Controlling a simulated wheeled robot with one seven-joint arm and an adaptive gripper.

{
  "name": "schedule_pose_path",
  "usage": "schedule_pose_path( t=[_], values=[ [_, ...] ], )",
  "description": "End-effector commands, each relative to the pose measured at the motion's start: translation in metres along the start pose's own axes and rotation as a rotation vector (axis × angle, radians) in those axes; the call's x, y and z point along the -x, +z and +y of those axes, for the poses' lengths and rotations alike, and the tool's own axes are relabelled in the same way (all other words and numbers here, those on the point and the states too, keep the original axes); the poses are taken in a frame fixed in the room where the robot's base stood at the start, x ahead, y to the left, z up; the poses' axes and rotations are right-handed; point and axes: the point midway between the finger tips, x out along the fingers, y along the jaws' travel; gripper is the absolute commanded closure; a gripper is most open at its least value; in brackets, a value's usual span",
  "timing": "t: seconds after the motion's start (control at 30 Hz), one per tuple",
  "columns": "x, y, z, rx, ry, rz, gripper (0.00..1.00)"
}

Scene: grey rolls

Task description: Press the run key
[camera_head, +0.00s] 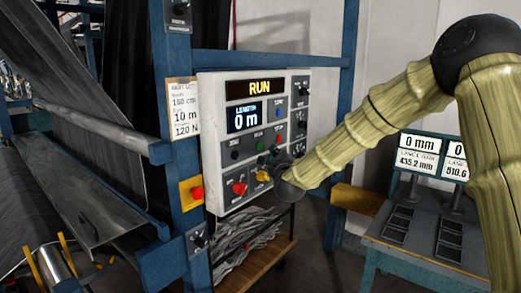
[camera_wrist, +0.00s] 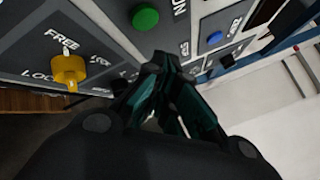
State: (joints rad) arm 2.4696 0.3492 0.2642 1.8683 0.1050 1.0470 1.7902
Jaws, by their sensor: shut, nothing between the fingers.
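The control panel (camera_head: 218,171) is a light grey box on the blue frame. A row of small black, green (camera_head: 259,147) and red buttons sits below; the labels are too small to read, so I cannot tell which is the run key. My gripper (camera_head: 275,156) is shut and empty, in front of the panel's lower right. In the wrist view, the closed fingertips (camera_wrist: 160,66) are close to the panel, below a green button (camera_wrist: 145,17); contact cannot be told.
A yellow knob (camera_wrist: 69,70) marked FREE and LOCK is beside my fingers. A red button (camera_head: 239,188) is low on the panel, and another (camera_head: 196,192) is on the frame's post. Grey rolls of cloth stand at left; a bench with displays (camera_head: 419,150) stands at right.

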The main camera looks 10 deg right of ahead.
Motion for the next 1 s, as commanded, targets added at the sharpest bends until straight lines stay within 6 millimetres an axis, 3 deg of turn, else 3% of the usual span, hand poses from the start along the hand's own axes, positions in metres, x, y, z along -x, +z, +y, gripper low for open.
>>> schedule_pose_path(
  t=[0.33,1.0],
  values=[
    [0.016,-0.012,-0.011,0.000,0.000,0.000,1.00],
    [0.017,-0.013,-0.010,0.005,0.004,0.001,1.00]
  ],
)
